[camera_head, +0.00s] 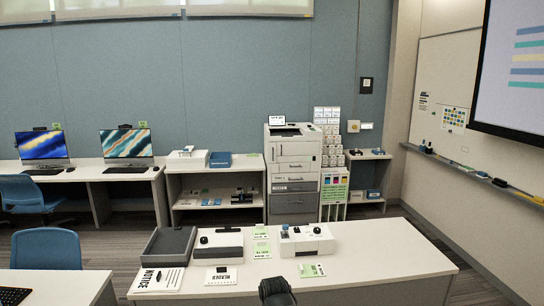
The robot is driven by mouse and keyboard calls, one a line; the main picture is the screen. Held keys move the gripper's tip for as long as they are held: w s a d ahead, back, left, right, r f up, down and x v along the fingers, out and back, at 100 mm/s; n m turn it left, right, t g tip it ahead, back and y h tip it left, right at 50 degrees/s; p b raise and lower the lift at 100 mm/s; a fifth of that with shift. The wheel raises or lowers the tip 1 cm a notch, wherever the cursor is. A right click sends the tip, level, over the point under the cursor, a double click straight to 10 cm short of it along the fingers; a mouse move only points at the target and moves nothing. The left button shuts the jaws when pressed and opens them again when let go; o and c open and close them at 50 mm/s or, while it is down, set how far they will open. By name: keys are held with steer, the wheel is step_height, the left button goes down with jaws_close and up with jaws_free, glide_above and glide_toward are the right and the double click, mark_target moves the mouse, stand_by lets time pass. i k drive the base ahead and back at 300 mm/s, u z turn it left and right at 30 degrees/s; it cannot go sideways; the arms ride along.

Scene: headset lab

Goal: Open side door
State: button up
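No door that I can name for certain as the side door shows. A large white and grey printer (292,165) stands at the back, just right of the middle of the head view. Its front has several drawers and panels, which look shut. Its right side is mostly hidden by stacked white boxes and a sign stand. A dark rounded part at the bottom edge looks like part of my arm. It is far in front of the printer, with a table between them. The fingers of my gripper do not show.
A white table (385,262) with a dark tray (169,246), devices and papers crosses the foreground. Stacked boxes (329,135) and a sign stand (334,188) crowd the printer's right side. Desks with monitors and blue chairs (46,248) stand left. Floor shows between table and printer.

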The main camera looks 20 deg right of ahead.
mark_target(270, 147)
steer(key=z, duration=2.65)
steer(key=i, duration=3.9)
steer(key=u, duration=2.05)
steer(key=i, duration=2)
steer(key=z, duration=0.05)
